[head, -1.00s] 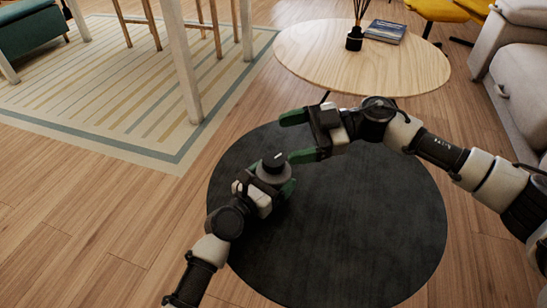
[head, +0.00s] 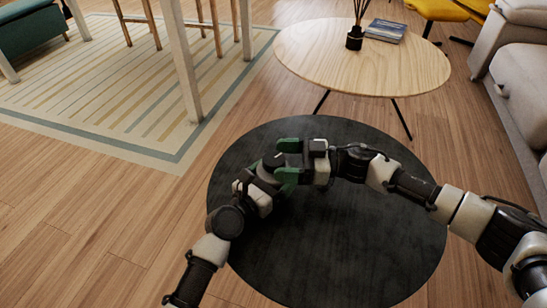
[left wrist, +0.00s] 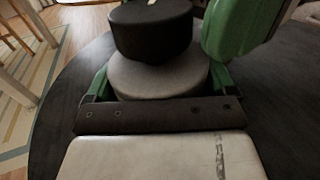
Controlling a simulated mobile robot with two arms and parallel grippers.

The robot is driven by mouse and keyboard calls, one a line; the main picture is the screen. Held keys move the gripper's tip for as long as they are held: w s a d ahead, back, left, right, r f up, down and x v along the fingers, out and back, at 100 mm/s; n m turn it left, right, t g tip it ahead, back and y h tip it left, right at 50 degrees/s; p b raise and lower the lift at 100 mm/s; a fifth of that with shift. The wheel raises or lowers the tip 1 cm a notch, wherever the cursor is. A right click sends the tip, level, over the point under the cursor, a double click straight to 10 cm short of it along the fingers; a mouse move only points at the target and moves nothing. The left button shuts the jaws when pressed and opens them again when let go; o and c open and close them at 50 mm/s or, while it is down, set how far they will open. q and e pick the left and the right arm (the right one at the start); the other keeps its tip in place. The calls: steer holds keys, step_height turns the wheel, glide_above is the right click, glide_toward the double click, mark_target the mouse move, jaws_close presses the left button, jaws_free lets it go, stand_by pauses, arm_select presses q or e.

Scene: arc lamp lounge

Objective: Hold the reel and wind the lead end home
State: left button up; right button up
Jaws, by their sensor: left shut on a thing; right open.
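The reel (head: 268,166) is a dark cap on a wider grey drum, held above the round black table (head: 340,250). In the left wrist view the reel (left wrist: 150,38) stands upright with a pale mark on its cap. My left gripper (head: 270,180) is shut on the reel, its green fingers either side of the grey drum. My right gripper (head: 284,161) is open at the reel's right, fingers pointing left near the cap. One green right finger (left wrist: 243,28) shows beside the cap; I cannot tell if it touches. I cannot make out a lead end.
The black tabletop around the grippers looks bare. A pale wooden oval table (head: 310,62) stands behind, holding a reed diffuser (head: 354,40) and books (head: 385,31). A grey sofa (head: 520,80) is at right; a striped rug (head: 110,95) is at left.

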steer(key=shift+w+a, duration=0.1)
steer(key=shift+a, duration=1.2)
steer(key=shift+c, duration=0.4)
steer(key=c, duration=0.8)
steer(key=shift+c, duration=0.3)
steer(key=shift+m+t, duration=0.6)
steer(key=shift+t, duration=0.3)
steer(key=m+t+h, duration=0.2)
steer(key=m+t, duration=0.2)
steer(key=t, duration=0.1)
steer(key=shift+t, duration=0.3)
steer(key=m+t+h, duration=0.1)
steer(key=t, duration=0.1)
steer(key=m+t+h, duration=0.2)
steer(key=shift+a+r, duration=0.1)
steer(key=shift+a, duration=0.05)
steer(key=shift+m+t+h, duration=0.5)
